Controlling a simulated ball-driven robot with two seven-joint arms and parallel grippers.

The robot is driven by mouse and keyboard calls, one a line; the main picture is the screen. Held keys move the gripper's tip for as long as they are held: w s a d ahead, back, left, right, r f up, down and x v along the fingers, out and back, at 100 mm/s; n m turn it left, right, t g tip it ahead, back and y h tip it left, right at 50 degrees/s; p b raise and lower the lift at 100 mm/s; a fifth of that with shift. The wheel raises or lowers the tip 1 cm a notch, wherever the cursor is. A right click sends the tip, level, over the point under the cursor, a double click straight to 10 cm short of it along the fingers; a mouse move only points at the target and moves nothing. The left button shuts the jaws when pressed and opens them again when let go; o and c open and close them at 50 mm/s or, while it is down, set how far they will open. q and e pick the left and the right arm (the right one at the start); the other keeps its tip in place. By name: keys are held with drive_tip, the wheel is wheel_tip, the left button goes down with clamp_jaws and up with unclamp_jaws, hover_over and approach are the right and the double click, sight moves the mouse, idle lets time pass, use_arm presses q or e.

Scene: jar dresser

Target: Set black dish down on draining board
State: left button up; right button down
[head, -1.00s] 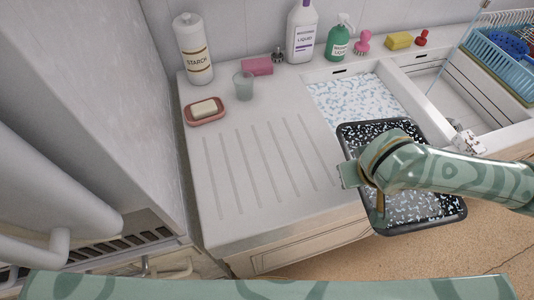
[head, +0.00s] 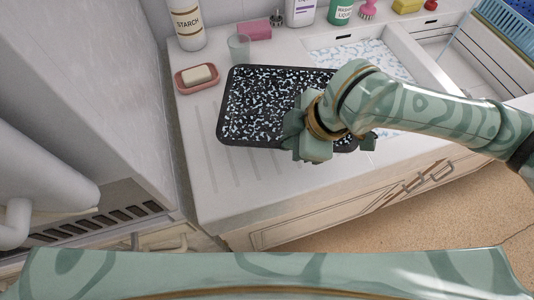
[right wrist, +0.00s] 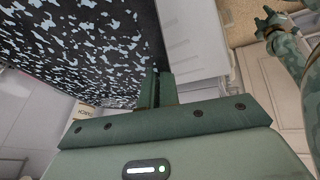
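The black dish (head: 262,104), a speckled rectangular tray, is over the draining board (head: 222,190), covering much of its grooves. I cannot tell whether it touches the board. My right gripper (head: 308,140) is at the dish's near right edge. In the right wrist view its fingers (right wrist: 157,90) are close together at the rim of the dish (right wrist: 80,45), shut on it. My forearm hides the dish's right end. A green part of my other arm, seemingly the left gripper (right wrist: 268,22), shows small at the top right of the right wrist view; its fingers are unclear.
A pink soap dish with soap (head: 197,78), a cup (head: 238,48), a pink sponge (head: 254,31) and a starch bottle (head: 188,25) stand behind and left of the dish. The sink (head: 375,52) is to the right. The board's front left is clear.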

drive_tip(key=a+f, duration=0.1)
drive_tip(key=a+f+b, duration=0.1)
drive_tip(key=f, duration=0.1)
drive_tip(key=a+f+b, duration=0.1)
drive_tip(key=a+f, duration=0.1)
drive_tip(key=shift+w+f, duration=0.2)
drive_tip(key=shift+w, duration=0.15)
drive_tip(key=f+b, duration=0.1)
drive_tip(key=f, duration=0.1)
drive_tip(key=f+b, duration=0.1)
drive_tip(key=shift+a+f+b, duration=0.2)
drive_tip(key=shift+f+b, duration=0.15)
drive_tip(key=shift+b, duration=0.05)
use_arm(q)
drive_tip(key=f, duration=0.1)
drive_tip(key=s+f, duration=0.1)
drive_tip(key=f, duration=0.3)
drive_tip(key=shift+s+d+f, duration=0.1)
drive_tip(key=shift+s, duration=0.2)
use_arm(e)
drive_tip(key=shift+r, duration=0.2)
drive_tip(key=c, duration=1.6)
unclamp_jaws()
drive_tip(key=shift+c, duration=0.2)
drive_tip(key=shift+d, duration=0.1)
